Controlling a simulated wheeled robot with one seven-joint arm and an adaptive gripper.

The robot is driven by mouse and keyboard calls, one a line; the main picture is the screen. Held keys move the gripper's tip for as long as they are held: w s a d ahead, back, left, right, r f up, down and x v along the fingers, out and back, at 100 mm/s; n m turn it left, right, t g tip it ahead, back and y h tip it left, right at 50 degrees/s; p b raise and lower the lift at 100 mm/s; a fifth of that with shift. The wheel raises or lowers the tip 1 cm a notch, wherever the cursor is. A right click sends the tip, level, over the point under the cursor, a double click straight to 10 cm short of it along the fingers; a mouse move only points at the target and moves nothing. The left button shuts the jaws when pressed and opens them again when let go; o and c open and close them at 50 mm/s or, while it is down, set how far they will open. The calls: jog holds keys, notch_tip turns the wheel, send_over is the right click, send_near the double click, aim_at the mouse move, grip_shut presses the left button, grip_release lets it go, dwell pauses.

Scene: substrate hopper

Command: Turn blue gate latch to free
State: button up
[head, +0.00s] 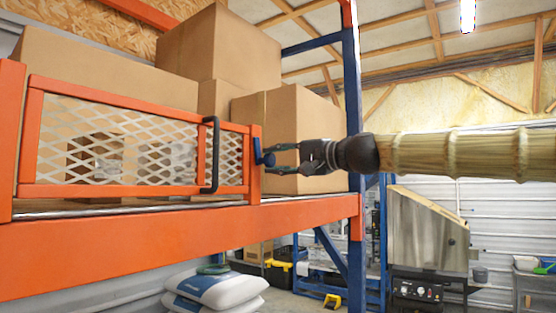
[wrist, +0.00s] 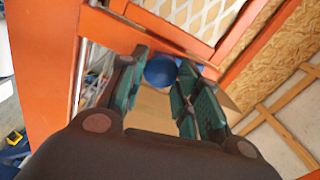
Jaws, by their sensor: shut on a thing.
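The blue gate latch (head: 264,153) sits on the right edge of the orange mesh gate (head: 120,147) in the head view. In the wrist view its round blue end (wrist: 160,71) shows between the fingers. My gripper (head: 277,157) reaches in from the right and is shut on the latch. Its green-padded fingers (wrist: 158,88) lie on either side of the blue end. The gate stands across the shelf front, with a black handle (head: 210,155) left of the latch. The fingers hide part of the latch, and I cannot tell its exact angle.
Cardboard boxes (head: 296,125) stand on the shelf behind the gate and my gripper. An orange beam (head: 180,237) runs below, and a blue post (head: 353,90) rises at the shelf's right end. White sacks (head: 215,290) lie beneath. A metal cabinet (head: 428,235) stands at right.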

jog(key=shift+d+m, duration=0.1)
jog(key=shift+m, duration=0.8)
jog(key=o, duration=1)
jog(key=shift+w, duration=0.1)
jog(key=v, duration=1.2)
jog(key=shift+d, duration=0.1)
